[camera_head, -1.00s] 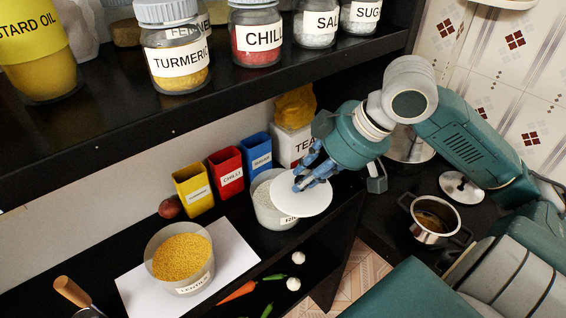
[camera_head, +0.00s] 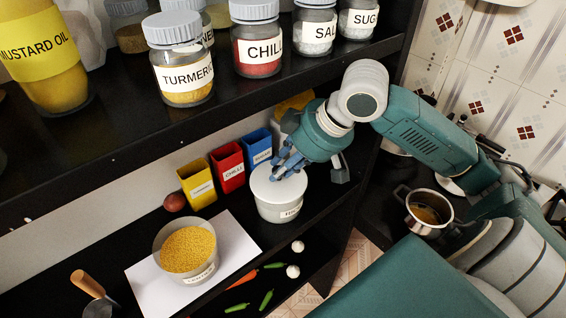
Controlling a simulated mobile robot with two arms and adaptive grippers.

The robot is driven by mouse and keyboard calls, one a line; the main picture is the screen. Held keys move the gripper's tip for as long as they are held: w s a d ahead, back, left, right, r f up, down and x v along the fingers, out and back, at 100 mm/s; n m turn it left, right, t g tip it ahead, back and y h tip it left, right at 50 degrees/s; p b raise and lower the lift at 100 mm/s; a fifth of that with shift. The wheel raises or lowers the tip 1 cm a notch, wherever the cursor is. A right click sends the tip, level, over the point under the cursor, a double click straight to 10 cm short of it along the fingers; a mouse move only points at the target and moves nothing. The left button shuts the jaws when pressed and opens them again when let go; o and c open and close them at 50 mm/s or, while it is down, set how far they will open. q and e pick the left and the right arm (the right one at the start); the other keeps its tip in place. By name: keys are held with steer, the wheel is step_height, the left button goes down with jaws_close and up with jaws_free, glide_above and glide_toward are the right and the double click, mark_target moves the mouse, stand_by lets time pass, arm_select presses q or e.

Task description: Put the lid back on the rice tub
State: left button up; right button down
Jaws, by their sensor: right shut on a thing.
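The rice tub (camera_head: 270,211) is a white round tub on the black lower shelf, its label partly readable. The white round lid (camera_head: 272,192) lies over its mouth and looks level, covering the opening. My right gripper (camera_head: 287,172) is above the lid, its blue fingers shut on the lid's top near the far right side. The fingers hide the part of the lid they grip. I cannot tell whether the lid is fully seated. My left gripper is not in view.
An open tub of yellow lentils (camera_head: 187,250) stands on white paper (camera_head: 240,245) to the left. Yellow (camera_head: 198,186), red (camera_head: 228,167) and blue (camera_head: 258,148) boxes stand behind. Garlic bulbs (camera_head: 297,246) and vegetables lie in front. A jar shelf (camera_head: 120,130) overhangs. A pot (camera_head: 424,211) stands right.

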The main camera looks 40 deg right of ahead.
mark_target(292, 183)
steer(key=shift+f, duration=0.1)
steer(key=shift+f, duration=0.25)
steer(key=c, duration=1.5)
jaws_free()
steer(key=shift+r, duration=0.4)
steer(key=b+v, duration=0.1)
steer(key=v, duration=0.3)
steer(key=shift+d+r, duration=0.2)
steer(key=shift+s+d+r+b, duration=0.1)
steer(key=shift+s+d+b, duration=0.9)
steer(key=shift+s, duration=0.85)
steer(key=shift+s+d+b, duration=0.8)
steer(key=shift+s+b, duration=0.3)
steer(key=shift+s, duration=0.75)
steer(key=shift+s+d+r+b, duration=0.1)
steer(key=shift+s+d+b, duration=0.9)
steer(key=shift+s, duration=0.85)
